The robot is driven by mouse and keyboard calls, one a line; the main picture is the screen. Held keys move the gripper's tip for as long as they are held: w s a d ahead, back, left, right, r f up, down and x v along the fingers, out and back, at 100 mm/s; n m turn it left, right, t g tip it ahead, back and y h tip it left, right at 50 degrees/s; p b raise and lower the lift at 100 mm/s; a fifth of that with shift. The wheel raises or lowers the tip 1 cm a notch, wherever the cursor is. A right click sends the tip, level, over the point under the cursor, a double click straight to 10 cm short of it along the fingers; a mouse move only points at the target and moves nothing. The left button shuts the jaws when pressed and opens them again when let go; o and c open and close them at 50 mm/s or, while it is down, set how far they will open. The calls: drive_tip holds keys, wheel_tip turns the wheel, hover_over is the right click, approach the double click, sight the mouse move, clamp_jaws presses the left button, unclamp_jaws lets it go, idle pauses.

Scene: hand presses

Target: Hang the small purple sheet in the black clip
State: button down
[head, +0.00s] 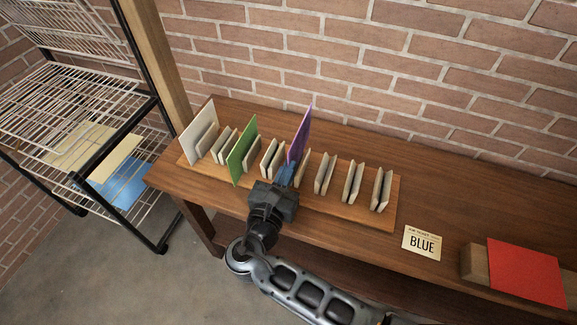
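A purple sheet (300,134) stands upright in a slotted wooden rack (345,214) on the table, with its upper part above the slot dividers. My gripper (287,172) reaches in from the front, and its blue fingers are at the sheet's lower near edge. The fingers overlap the sheet in this view, so I cannot tell whether they are closed on it. The sheet's lower part is hidden by the fingers and dividers. I cannot make out a black clip in this view.
A white sheet (197,117) and a green sheet (242,150) stand left in the rack; the right slots look empty. A ticket reading BLUE (422,243) and a red sheet (525,271) are at right. A wire shelf (60,105) holds yellow and blue sheets. A brick wall is behind.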

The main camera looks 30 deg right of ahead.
drive_tip(key=v, duration=0.6)
idle(0.5)
idle(0.5)
